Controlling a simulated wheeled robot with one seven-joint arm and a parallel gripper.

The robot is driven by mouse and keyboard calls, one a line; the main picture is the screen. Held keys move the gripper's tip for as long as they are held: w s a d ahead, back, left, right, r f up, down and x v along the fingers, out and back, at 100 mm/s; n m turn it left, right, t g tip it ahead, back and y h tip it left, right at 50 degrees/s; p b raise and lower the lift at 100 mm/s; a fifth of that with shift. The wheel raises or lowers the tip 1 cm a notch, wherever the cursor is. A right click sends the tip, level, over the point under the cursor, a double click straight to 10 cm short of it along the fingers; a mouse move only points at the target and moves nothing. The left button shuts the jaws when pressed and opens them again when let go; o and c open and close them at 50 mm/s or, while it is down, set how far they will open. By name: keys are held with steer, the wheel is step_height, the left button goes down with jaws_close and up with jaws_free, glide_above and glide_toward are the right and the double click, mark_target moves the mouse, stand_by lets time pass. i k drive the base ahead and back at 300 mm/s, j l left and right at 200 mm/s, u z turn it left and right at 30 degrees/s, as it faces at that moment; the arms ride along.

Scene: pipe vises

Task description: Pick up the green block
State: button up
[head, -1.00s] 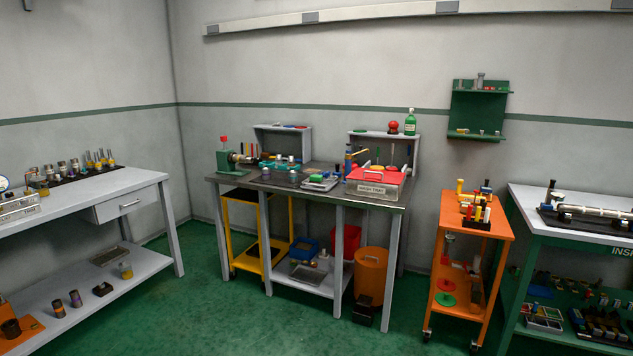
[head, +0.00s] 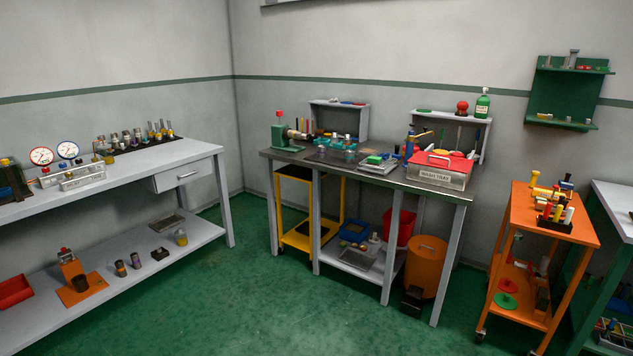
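I cannot make out a separate green block for certain in the head view. My gripper is not in view.
A white bench (head: 140,165) with gauges (head: 42,156) stands at left. The green floor (head: 260,300) in front is clear.

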mark_target(373, 160)
steer(key=i, duration=0.75)
steer(key=i+j+u, duration=0.15)
steer(key=i, duration=0.6)
steer(key=i+l, duration=0.1)
steer(key=i, duration=0.65)
steer(key=i+u, duration=0.15)
steer(key=i, duration=0.6)
steer(key=i+l, duration=0.15)
steer(key=i, duration=0.6)
steer(key=u, duration=0.05)
